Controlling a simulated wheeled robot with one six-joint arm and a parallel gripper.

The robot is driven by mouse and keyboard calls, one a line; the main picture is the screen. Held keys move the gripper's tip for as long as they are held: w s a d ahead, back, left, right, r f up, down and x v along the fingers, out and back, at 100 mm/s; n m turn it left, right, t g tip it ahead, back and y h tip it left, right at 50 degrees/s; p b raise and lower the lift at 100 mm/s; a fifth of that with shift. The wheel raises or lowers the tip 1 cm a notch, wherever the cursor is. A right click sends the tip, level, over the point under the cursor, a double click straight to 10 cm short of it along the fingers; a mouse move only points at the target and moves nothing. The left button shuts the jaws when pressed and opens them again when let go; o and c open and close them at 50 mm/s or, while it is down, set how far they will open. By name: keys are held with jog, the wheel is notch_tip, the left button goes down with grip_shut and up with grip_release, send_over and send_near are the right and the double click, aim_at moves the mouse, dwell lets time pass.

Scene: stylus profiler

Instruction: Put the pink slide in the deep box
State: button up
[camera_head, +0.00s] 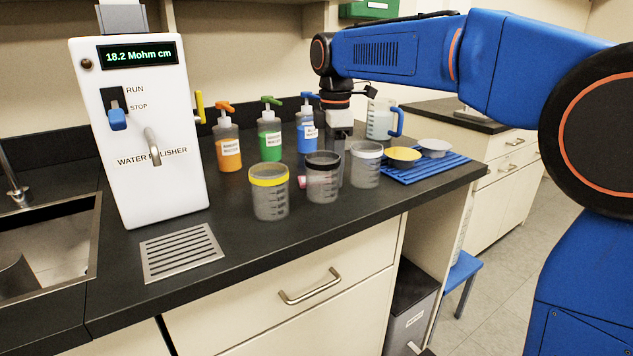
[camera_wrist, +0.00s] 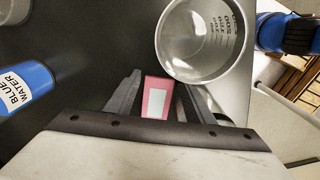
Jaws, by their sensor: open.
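The pink slide (camera_wrist: 157,97), with a white label on its face, shows between the two fingers of my gripper (camera_wrist: 160,98) in the wrist view. The jaws are open around it, and I cannot tell whether either finger touches it. I cannot identify a deep box for certain; a dark grey labelled bin (camera_head: 411,318) stands below the counter.
A clear cup (camera_wrist: 200,68) is close to the right finger. Yellow-rimmed (camera_head: 269,192) and white-rimmed (camera_head: 365,166) cups stand near my gripper. Several pump bottles (camera_head: 228,146) stand behind. Bowls (camera_head: 402,155) rest on a blue mat (camera_head: 425,172). A white water polisher (camera_head: 140,130) stands left.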

jog(key=c, duration=0.9)
jog(key=shift+o, duration=0.2)
jog(key=shift+r, duration=0.15)
